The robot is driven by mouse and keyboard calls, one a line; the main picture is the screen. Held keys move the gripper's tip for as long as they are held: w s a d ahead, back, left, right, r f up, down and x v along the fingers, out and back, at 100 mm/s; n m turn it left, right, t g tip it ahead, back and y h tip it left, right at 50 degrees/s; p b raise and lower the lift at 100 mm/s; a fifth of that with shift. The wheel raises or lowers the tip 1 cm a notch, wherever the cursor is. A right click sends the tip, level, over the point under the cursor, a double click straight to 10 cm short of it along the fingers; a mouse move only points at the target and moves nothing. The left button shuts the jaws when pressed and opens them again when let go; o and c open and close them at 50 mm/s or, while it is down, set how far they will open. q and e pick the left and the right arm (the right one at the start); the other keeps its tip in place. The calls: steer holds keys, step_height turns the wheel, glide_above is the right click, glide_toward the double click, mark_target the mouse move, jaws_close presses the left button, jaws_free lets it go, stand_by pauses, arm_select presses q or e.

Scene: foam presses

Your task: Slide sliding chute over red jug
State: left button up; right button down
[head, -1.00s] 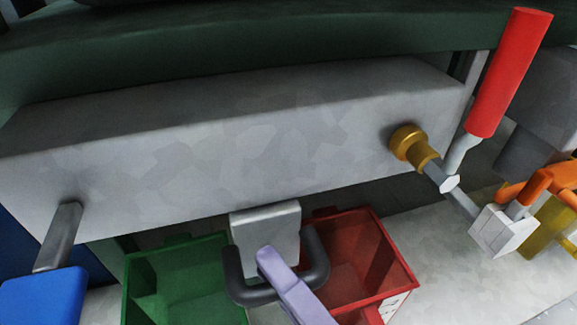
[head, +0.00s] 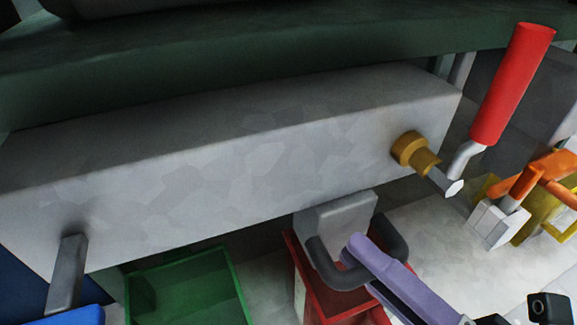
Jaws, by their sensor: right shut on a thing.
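The grey sliding chute (head: 334,219) hangs under the long grey beam, with a dark U-shaped handle (head: 322,262) on its front. My right gripper (head: 360,250), with pale purple fingers, is shut on this handle from the lower right. The red jug (head: 328,300) stands below the chute, and the chute covers its back part in the picture. The handle and my gripper hide more of the jug. My left gripper is not in view.
A green open container (head: 190,290) stands left of the red jug. The grey beam (head: 230,165) spans above. A red lever (head: 512,85), a brass fitting (head: 411,150) and an orange-handled valve (head: 497,222) are at the right. A blue grip (head: 65,316) is at lower left.

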mark_target(413, 255)
steer(key=d, duration=0.1)
steer(key=w+d, duration=0.1)
steer(key=d, duration=0.1)
steer(key=shift+f, duration=0.1)
steer(key=shift+d, duration=0.3)
steer(key=c, duration=1.1)
jaws_free()
steer(key=shift+a, duration=0.2)
steer(key=o, duration=0.3)
steer(key=shift+s, duration=0.15)
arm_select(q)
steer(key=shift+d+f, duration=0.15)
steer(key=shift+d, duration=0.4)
arm_select(e)
steer(key=shift+s+d, duration=0.1)
steer(key=shift+d, duration=0.1)
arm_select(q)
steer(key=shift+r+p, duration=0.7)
arm_select(e)
steer(key=v, duration=0.9)
steer(key=shift+s+d, duration=0.15)
steer(key=shift+s, duration=0.05)
